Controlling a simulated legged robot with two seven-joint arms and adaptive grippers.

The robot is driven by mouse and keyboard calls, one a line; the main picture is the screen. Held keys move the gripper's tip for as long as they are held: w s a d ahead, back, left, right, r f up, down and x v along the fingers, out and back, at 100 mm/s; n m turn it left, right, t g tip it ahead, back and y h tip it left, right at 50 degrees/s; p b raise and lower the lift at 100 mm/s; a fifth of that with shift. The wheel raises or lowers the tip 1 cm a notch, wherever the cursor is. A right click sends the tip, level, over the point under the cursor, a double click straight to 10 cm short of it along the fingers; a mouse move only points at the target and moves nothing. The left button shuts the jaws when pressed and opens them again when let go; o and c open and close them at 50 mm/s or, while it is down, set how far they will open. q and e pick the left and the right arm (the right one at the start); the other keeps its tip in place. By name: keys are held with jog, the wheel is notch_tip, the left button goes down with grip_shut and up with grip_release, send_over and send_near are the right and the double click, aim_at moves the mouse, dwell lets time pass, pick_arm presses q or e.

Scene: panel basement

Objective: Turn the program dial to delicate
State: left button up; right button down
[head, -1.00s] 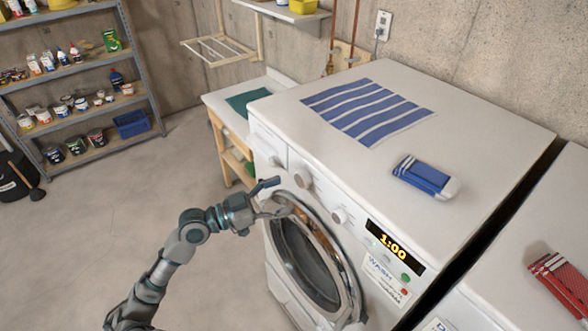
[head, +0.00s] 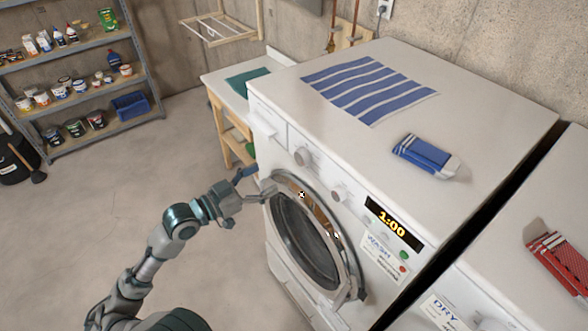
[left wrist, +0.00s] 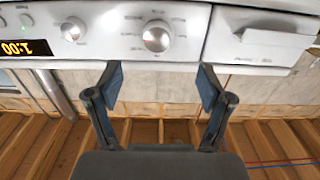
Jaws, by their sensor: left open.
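The washer (head: 400,120) stands in front of me. A round silver dial (head: 302,157) sits on its front panel beside the drawer, and a second smaller knob (head: 338,193) sits to its right. In the left wrist view, which is upside down, the dial (left wrist: 157,38) has a ring of print, too small to read. The knob also shows there (left wrist: 73,30). My left gripper (head: 258,183) is open and empty, below and left of the dial in the head view. In the wrist view its fingers (left wrist: 160,80) are spread either side of the dial's line, apart from it.
The round door (head: 305,240) is below the panel, and the display (head: 392,224) reads 1:00. A striped cloth (head: 368,88) and a blue folded bundle (head: 424,154) lie on top. A red bundle (head: 562,256) lies on the dryer at right.

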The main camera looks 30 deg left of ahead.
aim_at(299, 159)
pick_arm(q)
jog(key=p+x, duration=0.1)
jog(key=x, duration=0.2)
jog(key=p+x, duration=0.1)
jog(key=x, duration=0.2)
jog(key=r+x, duration=0.1)
jog(key=x, duration=0.2)
jog(key=shift+w+d+p, duration=0.15)
jog(key=shift+d+p, duration=0.1)
jog(key=shift+p, duration=0.15)
jog(key=shift+w+d+f, duration=0.15)
jog(key=shift+w+f, duration=0.1)
jog(key=shift+w, duration=0.25)
jog(key=shift+s, duration=0.1)
jog(key=c, duration=1.2)
